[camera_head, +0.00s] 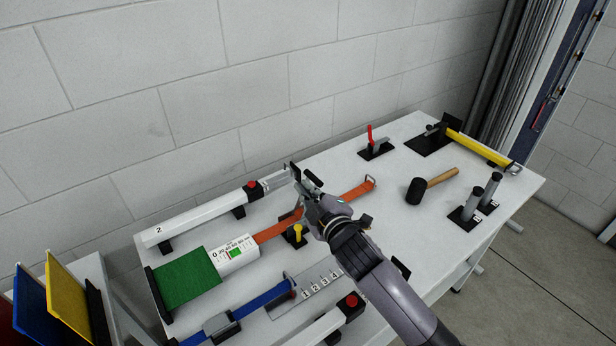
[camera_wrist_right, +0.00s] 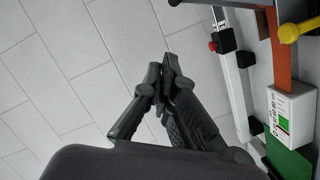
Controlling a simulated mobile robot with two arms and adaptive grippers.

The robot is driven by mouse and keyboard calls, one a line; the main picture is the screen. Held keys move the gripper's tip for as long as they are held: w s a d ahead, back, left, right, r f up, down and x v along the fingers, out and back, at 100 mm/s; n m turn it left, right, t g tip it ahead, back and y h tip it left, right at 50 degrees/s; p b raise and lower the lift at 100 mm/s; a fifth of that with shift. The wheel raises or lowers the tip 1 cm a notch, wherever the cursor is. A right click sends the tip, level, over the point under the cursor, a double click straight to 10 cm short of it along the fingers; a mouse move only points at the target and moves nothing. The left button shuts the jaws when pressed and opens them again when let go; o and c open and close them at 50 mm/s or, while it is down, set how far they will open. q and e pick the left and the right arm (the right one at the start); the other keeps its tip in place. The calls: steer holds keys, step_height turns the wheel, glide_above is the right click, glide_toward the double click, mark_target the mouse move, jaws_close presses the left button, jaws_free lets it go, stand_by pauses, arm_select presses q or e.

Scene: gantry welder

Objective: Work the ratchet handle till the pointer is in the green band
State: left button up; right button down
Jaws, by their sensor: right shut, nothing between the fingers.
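The white gauge box (camera_head: 235,254) sits on the orange strap (camera_head: 278,228), between it and a green block (camera_head: 188,280). It has a number scale and a small green band; the pointer is too small to read. A yellow-knobbed handle (camera_head: 298,231) stands by the strap, beside my right gripper (camera_head: 297,180). The ratchet body is mostly hidden by that gripper. The right gripper is shut and empty, raised over the strap. In the right wrist view its fingertips (camera_wrist_right: 168,68) meet, apart from the yellow knob (camera_wrist_right: 289,34), strap (camera_wrist_right: 279,52) and gauge (camera_wrist_right: 287,113). My left gripper is out of view.
A white rail with a red button (camera_head: 203,217) runs along the wall side. A blue strap (camera_head: 255,303) lies in front. A mallet (camera_head: 430,186), a red-handled clamp (camera_head: 374,145), grey posts (camera_head: 482,196) and a yellow bar (camera_head: 478,147) occupy the table's right part.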

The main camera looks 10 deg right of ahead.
mark_target(308, 179)
steer(key=w+f, duration=0.1)
steer(key=w, duration=0.1)
steer(key=w+d+f+p, duration=0.1)
steer(key=w, duration=0.1)
steer(key=w+f+p, duration=0.1)
steer(key=w, duration=0.2)
steer(key=shift+d, duration=0.4)
